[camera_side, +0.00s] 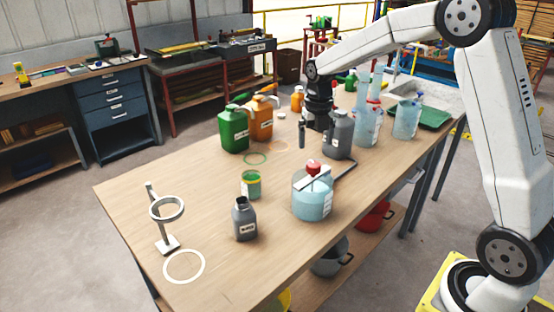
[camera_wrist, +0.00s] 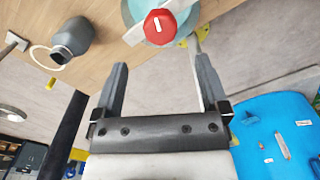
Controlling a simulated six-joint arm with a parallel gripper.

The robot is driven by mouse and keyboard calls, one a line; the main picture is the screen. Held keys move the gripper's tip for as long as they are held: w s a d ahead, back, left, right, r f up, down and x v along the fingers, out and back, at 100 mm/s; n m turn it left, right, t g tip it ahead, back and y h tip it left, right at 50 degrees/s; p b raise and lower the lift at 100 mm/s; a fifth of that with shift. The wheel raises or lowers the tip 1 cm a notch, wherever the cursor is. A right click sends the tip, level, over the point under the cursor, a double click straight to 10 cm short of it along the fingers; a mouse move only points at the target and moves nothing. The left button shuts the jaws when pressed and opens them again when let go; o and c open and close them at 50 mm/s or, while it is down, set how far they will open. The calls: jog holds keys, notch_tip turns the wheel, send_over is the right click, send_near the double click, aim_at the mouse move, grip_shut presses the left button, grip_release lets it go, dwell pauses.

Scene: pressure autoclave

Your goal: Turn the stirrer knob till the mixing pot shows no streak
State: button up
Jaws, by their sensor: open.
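The mixing pot (camera_side: 312,204) is a clear round vessel of light blue liquid on the wooden table. A red stirrer knob (camera_side: 313,165) tops it, with a pale bar across the pot's top. In the wrist view the knob (camera_wrist: 160,27) shows a white mark, beyond my fingertips at the top, with part of the pot (camera_wrist: 131,12) around it. I cannot make out a streak in the liquid. My gripper (camera_side: 316,143) is open and empty, above the table behind the pot in the side view. In the wrist view my gripper's fingers (camera_wrist: 160,66) are apart, not touching the knob.
A small grey bottle (camera_side: 244,220) and green-banded jar (camera_side: 251,184) stand left of the pot. A grey jug (camera_side: 339,136) is close by my gripper. Green (camera_side: 233,130) and orange (camera_side: 259,120) jugs stand farther back. A ring stand (camera_side: 165,225) is at front left.

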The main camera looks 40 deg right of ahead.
aim_at(314, 163)
jog(key=m, duration=0.5)
jog(key=shift+r+m, duration=0.1)
jog(key=shift+m, duration=0.2)
jog(key=shift+f, duration=3.95)
grip_shut()
